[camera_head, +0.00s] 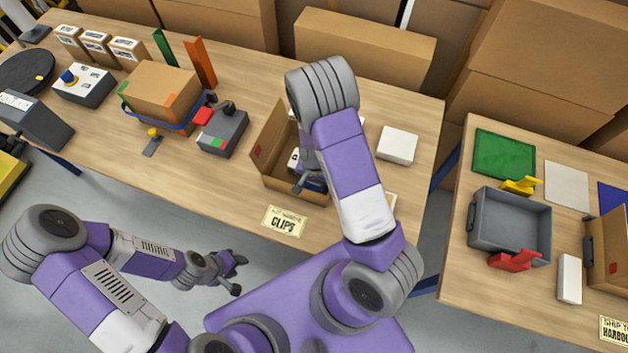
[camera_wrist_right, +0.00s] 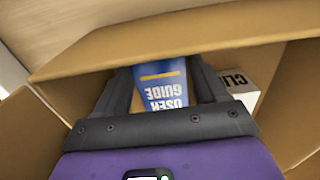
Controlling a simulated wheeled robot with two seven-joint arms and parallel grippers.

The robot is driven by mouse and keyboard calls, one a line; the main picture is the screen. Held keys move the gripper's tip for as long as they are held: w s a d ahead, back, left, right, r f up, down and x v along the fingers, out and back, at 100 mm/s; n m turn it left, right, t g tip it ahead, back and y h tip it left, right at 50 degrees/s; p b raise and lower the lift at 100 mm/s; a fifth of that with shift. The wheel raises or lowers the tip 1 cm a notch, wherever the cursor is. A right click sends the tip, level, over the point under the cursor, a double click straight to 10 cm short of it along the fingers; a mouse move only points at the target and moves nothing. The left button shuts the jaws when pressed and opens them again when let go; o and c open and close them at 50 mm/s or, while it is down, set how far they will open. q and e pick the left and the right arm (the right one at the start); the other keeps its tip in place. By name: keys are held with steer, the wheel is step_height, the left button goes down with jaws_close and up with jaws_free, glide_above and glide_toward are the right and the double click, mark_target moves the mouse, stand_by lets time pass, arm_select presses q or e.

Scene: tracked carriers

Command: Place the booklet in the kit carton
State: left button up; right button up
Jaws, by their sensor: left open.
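The booklet (camera_wrist_right: 163,82), blue with "USER GUIDE" lettering, shows in the right wrist view between the two fingers of my right gripper (camera_wrist_right: 165,85). The fingers meet its side edges with no clear gap. It is inside the open kit carton (camera_wrist_right: 190,35); whether it touches the floor is hidden. In the head view the brown carton (camera_head: 263,140) stands on the long table, and my right arm reaches over it and hides much of its inside. A white box marked "CLI…" (camera_wrist_right: 238,88) lies in the carton beside the booklet. My left gripper (camera_head: 238,273) is open and empty, in front of the table.
A card reading "CLIPS" (camera_head: 284,221) lies before the carton. A grey device with a red part (camera_head: 222,133) stands close on its left, a white box (camera_head: 398,145) on its right. A second table at right holds a grey tray (camera_head: 510,225). A gap separates the tables.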

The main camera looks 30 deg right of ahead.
mark_target(314, 184)
steer(key=shift+r, duration=0.1)
steer(key=shift+r, duration=0.25)
step_height(314, 184, up, 12)
steer(key=p, duration=0.4)
steer(key=shift+f, duration=0.15)
